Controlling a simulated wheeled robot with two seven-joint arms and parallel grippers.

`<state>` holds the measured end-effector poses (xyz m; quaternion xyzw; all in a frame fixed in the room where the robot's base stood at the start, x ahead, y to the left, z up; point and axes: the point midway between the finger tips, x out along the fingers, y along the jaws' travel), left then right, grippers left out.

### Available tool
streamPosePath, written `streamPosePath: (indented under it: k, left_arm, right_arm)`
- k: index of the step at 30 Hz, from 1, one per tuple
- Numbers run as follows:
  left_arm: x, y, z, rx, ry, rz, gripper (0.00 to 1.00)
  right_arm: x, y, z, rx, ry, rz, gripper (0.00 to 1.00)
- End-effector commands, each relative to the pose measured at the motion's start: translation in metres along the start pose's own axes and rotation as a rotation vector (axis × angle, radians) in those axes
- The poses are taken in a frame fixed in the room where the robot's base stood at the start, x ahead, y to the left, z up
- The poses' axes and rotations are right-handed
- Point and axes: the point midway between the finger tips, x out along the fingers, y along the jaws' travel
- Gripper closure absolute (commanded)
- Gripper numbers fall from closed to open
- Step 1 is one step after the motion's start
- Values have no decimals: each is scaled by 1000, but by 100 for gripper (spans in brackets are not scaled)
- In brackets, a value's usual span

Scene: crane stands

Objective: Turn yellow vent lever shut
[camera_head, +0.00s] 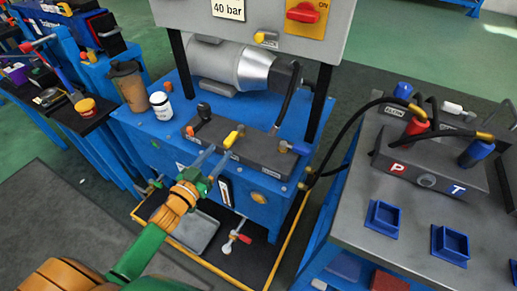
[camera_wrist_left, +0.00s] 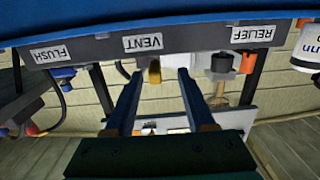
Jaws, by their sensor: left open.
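The yellow vent lever (camera_head: 234,137) stands on the middle of the dark valve block (camera_head: 258,148) on the blue bench. In the left wrist view the yellow lever (camera_wrist_left: 154,72) shows end-on by the VENT label (camera_wrist_left: 143,43). My left gripper (camera_head: 211,161) is in front of the block and just short of the lever. In the wrist view its two fingers (camera_wrist_left: 160,82) are apart, with the lever seen between their tips, nearer the left finger. I cannot tell if either finger touches it. My right gripper is not in view.
A black-knobbed relief valve (camera_head: 204,111) stands left of the lever, and a brass flush valve with a blue handle (camera_head: 286,147) stands right. A white jar (camera_head: 160,105) and a brown cup (camera_head: 129,86) stand at the bench's left. A black hose (camera_head: 289,96) rises behind.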

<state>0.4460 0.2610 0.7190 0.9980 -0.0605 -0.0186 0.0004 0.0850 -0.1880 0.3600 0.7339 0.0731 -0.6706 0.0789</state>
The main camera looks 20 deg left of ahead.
Motion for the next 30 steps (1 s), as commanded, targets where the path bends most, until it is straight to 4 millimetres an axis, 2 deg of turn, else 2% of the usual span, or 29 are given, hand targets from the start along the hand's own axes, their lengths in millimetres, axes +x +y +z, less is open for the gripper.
streamPosePath:
  k: [2,7,15,18,28,30]
  left_arm:
    - [2,2,-4,3,34,17,45]
    - [10,3,-10,1,43,20,45]
    - [56,3,-11,2,41,18,45]
    - [67,4,-11,1,39,18,45]
    - [73,4,-12,2,37,18,45]
    - [73,4,-12,1,37,18,64]
  right_arm:
    - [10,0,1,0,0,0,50]
    - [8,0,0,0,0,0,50]
    - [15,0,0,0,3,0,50]
    - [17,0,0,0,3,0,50]
    - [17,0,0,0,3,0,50]
    - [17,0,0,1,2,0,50]
